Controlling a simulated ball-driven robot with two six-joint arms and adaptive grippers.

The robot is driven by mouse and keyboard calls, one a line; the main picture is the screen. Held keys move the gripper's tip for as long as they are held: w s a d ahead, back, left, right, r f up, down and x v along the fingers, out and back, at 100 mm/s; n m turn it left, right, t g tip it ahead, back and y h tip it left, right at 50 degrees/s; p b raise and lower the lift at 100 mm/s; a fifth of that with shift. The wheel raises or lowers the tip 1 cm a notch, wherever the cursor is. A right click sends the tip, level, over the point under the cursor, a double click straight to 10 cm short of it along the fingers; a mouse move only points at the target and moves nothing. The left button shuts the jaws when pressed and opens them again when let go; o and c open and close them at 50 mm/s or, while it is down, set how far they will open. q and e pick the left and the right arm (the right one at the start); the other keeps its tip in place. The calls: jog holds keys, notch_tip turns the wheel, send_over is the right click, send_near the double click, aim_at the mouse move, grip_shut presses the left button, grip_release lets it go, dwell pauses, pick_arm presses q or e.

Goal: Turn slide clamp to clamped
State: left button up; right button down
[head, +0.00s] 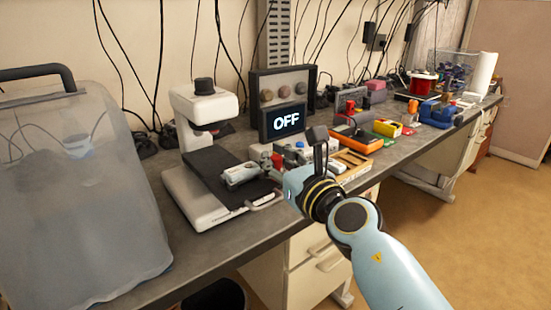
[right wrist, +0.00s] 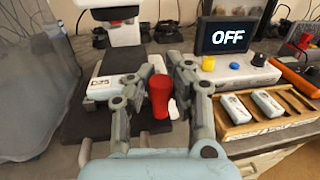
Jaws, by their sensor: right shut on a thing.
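A red handle (right wrist: 159,96) stands upright between the fingers of my right gripper (right wrist: 162,78) in the right wrist view. It looks like the slide clamp's handle, but its base is mostly hidden by my gripper. My right gripper is shut on it. In the head view the red handle (head: 277,160) shows only as a small patch beside the fingers, at the right side of the white press-like machine (head: 190,190) with a black plate. A small grey-white device (head: 240,175) lies on that plate. My left gripper is not in view.
A display (head: 286,122) reading OFF stands behind the handle. A wooden tray (right wrist: 262,116) with white devices lies to the right. A large translucent bin (head: 80,190) fills the left. An orange multimeter (head: 355,138) and coloured boxes crowd the bench farther right.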

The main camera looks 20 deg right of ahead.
jog(key=shift+f, duration=0.1)
jog(key=shift+f+n+y+b, duration=0.1)
jog(key=shift+n+y+b, duration=0.5)
jog(key=shift+y+b, duration=0.25)
jog(key=n+g+y+b, duration=0.4)
jog(key=y+b, duration=0.1)
jog(key=b, duration=0.1)
jog(key=n+g+y+b, duration=0.3)
jog(key=n+y+b, duration=0.1)
jog(key=y+b, duration=0.1)
jog(key=shift+f+g+b, duration=0.1)
jog(key=shift+g+b, duration=0.3)
jog(key=shift+b, duration=0.45)
jog(key=shift+r+n+g+y+b, duration=0.25)
jog(key=shift+n+g+y+b, duration=0.15)
jog(key=shift+g+b, duration=0.3)
jog(key=c, duration=1.3)
grip_release()
jog(key=shift+s+d, duration=0.1)
jog(key=shift+d, duration=0.05)
jog(key=shift+c, duration=0.2)
jog(key=shift+o, duration=1)
